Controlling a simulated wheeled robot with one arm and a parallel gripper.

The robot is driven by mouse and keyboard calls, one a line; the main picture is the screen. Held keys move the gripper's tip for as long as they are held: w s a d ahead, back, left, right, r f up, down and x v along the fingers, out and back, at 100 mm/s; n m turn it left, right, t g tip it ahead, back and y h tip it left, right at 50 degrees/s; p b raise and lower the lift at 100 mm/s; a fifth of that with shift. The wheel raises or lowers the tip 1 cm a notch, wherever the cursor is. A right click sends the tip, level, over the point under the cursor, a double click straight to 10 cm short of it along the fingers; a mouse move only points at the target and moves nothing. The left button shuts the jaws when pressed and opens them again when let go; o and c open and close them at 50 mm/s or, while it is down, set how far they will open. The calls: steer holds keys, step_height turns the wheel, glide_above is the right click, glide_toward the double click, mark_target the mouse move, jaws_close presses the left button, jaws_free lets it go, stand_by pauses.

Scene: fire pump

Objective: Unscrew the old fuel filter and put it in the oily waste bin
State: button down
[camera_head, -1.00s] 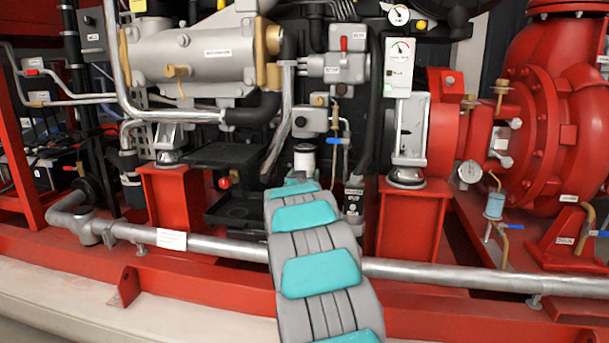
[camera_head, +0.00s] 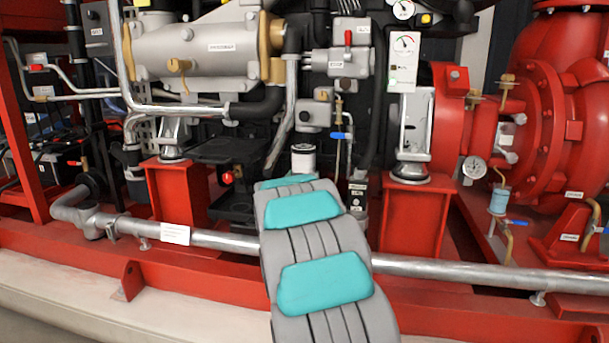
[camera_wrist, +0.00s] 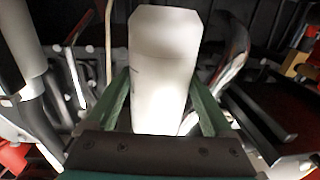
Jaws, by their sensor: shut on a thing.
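The old fuel filter (camera_head: 303,158) is a white canister with a dark top rim, upright in the head view. It sits just below the grey filter head (camera_head: 313,115), with a dark gap between them. In the wrist view the filter (camera_wrist: 162,60) fills the middle, pale and plain. My gripper (camera_wrist: 160,100) has its green fingers on either side of the filter and is shut on it. In the head view my arm hides the fingers and the filter's lower part. I see no oily waste bin in either view.
A black tray (camera_head: 232,150) is left of the filter. A thin line with a blue-handled valve (camera_head: 341,136) and a dark hose are close on the right. A long grey pipe (camera_head: 440,268) crosses in front, along the red base frame. Red pedestals stand on both sides.

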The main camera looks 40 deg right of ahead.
steer(key=shift+v, duration=2.5)
steer(key=shift+w+a, duration=0.1)
steer(key=shift+a, duration=0.1)
